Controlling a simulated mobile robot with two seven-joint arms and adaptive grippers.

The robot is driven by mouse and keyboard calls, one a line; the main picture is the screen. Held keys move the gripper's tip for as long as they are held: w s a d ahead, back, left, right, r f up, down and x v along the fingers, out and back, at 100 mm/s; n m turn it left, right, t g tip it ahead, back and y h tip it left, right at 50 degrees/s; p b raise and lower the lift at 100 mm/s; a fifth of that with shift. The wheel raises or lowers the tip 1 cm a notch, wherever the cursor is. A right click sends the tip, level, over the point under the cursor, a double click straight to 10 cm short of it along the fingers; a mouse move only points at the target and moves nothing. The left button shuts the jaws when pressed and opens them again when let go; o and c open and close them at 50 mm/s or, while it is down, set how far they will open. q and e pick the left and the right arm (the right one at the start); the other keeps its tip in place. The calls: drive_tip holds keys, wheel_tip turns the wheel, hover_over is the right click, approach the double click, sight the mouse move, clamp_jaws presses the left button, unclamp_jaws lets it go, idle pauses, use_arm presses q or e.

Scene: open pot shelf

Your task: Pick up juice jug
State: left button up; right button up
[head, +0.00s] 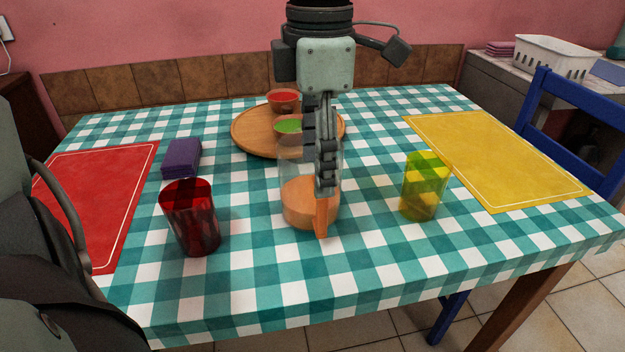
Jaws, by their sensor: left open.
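The juice jug (297,206) is a clear vessel with orange juice in its lower part and an orange handle (321,217) on the side facing me. It stands upright in the middle of the table. My left gripper (325,185) hangs from above, pointing down, with its fingers in front of the jug's upper right part, above the handle. It is open, though its jaws are seen nearly edge-on. I cannot tell whether the fingers touch the jug. They hide part of its upper body and the handle's top. My right gripper is not in view.
A red glass (191,218) stands left of the jug, a yellow glass (425,186) right. Behind are a round wooden board (250,134) with red (284,99) and green (289,126) bowls. Purple napkins (181,158) lie left. Red (95,200) and yellow (500,160) mats flank the table.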

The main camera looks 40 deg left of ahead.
sight(317, 215)
use_arm(q)
wheel_tip(317, 215, down, 10)
drive_tip(key=shift+s+d+r, duration=0.15)
drive_tip(key=shift+r, duration=0.1)
idle(0.3)
clamp_jaws()
